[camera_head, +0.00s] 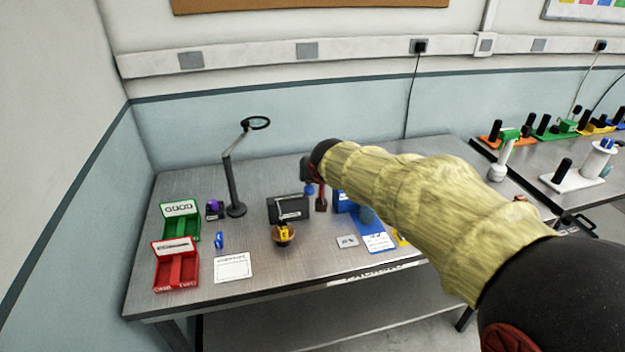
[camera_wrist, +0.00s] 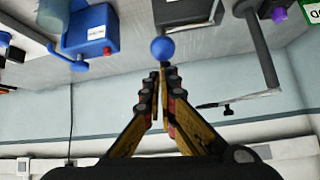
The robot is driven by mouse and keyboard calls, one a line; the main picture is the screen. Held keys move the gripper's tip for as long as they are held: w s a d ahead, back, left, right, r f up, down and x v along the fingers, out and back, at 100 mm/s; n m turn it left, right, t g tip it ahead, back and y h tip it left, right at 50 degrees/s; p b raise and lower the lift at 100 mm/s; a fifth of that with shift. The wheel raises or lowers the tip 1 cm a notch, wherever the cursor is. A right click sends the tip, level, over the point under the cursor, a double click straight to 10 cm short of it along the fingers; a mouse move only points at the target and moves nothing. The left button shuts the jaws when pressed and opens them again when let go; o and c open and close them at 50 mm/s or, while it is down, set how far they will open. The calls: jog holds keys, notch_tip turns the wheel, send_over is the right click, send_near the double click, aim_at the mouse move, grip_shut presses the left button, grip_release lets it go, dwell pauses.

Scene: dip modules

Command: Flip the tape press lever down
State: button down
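My gripper (camera_wrist: 161,72) points at a round blue knob (camera_wrist: 162,48) in the wrist view. Its fingers converge with their tips together, and nothing shows between them. The knob is just beyond the tips; whether they touch it I cannot tell. In the head view the knob (camera_head: 309,189) is beside my gripper, above the table. A blue machine with a white label (camera_wrist: 92,35), seemingly the tape press, is left of the knob in the wrist view. It also shows in the head view (camera_head: 344,202), partly behind my arm. The knob's lever shaft is not clearly visible.
A dark box (camera_head: 288,208) is left of my gripper, with a yellow item in a bowl (camera_head: 284,236) before it. A magnifier lamp (camera_head: 235,185) stands further left. Green (camera_head: 180,222) and red (camera_head: 176,268) bins are at the left edge.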

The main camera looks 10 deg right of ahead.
jog(key=shift+s+f, duration=0.45)
jog(key=shift+f, duration=0.4)
jog(key=shift+r, duration=0.1)
notch_tip(320, 180, up, 4)
jog(key=w+p, duration=0.2)
jog(key=w, duration=0.1)
jog(key=s+r+p, duration=0.2)
jog(key=s+r, duration=0.2)
jog(key=s, duration=0.5)
jog(key=shift+s, duration=0.25)
